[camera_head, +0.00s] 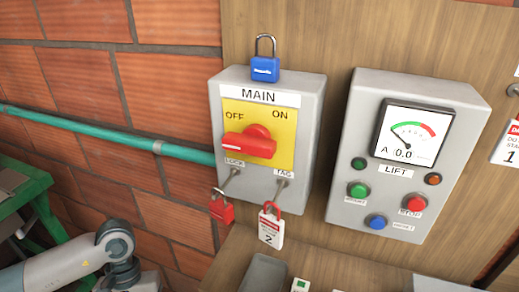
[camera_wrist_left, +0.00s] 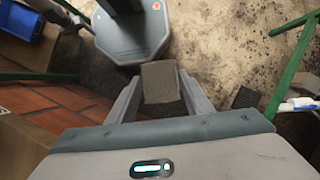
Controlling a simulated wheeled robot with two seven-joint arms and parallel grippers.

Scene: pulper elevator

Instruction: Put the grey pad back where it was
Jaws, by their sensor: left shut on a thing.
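In the left wrist view my left gripper (camera_wrist_left: 158,92) is shut on the grey pad (camera_wrist_left: 160,80), a grey-brown block with a rough face. The pad is held in the air over a stained floor, and its sides by the fingers are partly hidden. In the head view only part of my left arm shows at the lower left; its gripper and the pad are out of that picture. My right gripper is in neither view.
In the head view a MAIN switch box (camera_head: 314,120) carries a blue padlock (camera_head: 265,68), a red padlock (camera_head: 222,208) and a tag (camera_head: 270,230). A LIFT panel (camera_head: 365,110) is beside it. A green bench (camera_head: 22,195) stands left. A dark ribbed piece (camera_wrist_left: 246,96) lies on the floor.

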